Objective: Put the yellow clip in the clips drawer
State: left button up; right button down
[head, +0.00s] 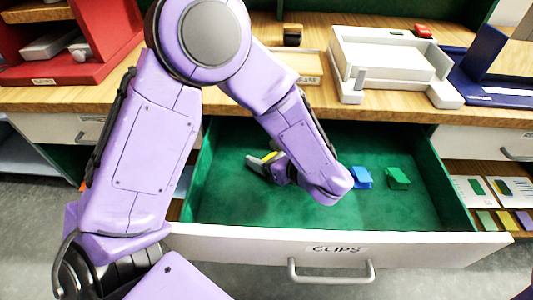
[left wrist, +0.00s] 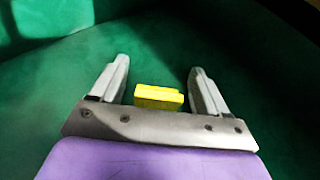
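The drawer labelled CLIPS (head: 422,242) is pulled out, with a green-lined inside. My left arm reaches into it, and my left gripper (head: 262,163) is low in its left half. In the left wrist view the yellow clip (left wrist: 158,98) is between the two fingers of my left gripper (left wrist: 160,78), with a gap on each side, so the fingers are open. The yellow clip also shows partly in the head view (head: 270,156), by the fingers. It appears to be on the drawer floor. My right gripper is not in view.
A blue clip (head: 363,177) and a green clip (head: 397,178) lie in the drawer, right of my left wrist. The wooden tabletop (head: 395,107) is behind, with a white tray (head: 385,60) and a red shelf (head: 100,45).

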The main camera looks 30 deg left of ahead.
pick_arm(q)
jog(key=shift+r, duration=0.3)
jog(key=v, duration=0.7)
jog(key=shift+s+d+f, duration=0.1)
jog(key=shift+d, duration=0.15)
dwell(0.8)
